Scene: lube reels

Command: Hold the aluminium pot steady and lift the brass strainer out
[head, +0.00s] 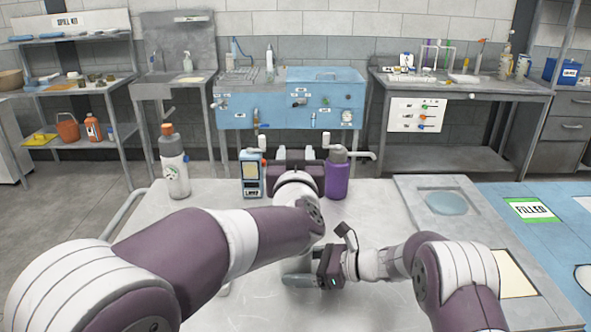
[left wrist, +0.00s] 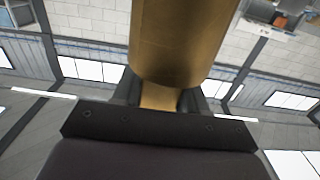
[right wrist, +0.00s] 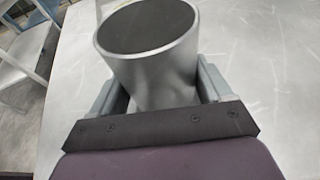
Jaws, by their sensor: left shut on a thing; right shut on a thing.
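The brass strainer (left wrist: 182,42) fills the upper middle of the left wrist view, with its narrower part between the fingers of my left gripper (left wrist: 160,97), which is shut on it. Walls and windows show behind it, with no pot in that view. In the head view my left gripper (head: 296,158) is over the table's far part, and my arm hides the strainer. The aluminium pot (right wrist: 150,62), a grey cylinder with an open, dark mouth, is gripped by my right gripper (head: 302,280) above or on the table; whether it touches is unclear. No strainer shows in its mouth.
A white bottle (head: 174,168), a blue-and-white container (head: 251,174) and a purple bottle (head: 337,177) stand along the table's far edge. A grey panel with a round blue recess (head: 446,202) lies at right.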

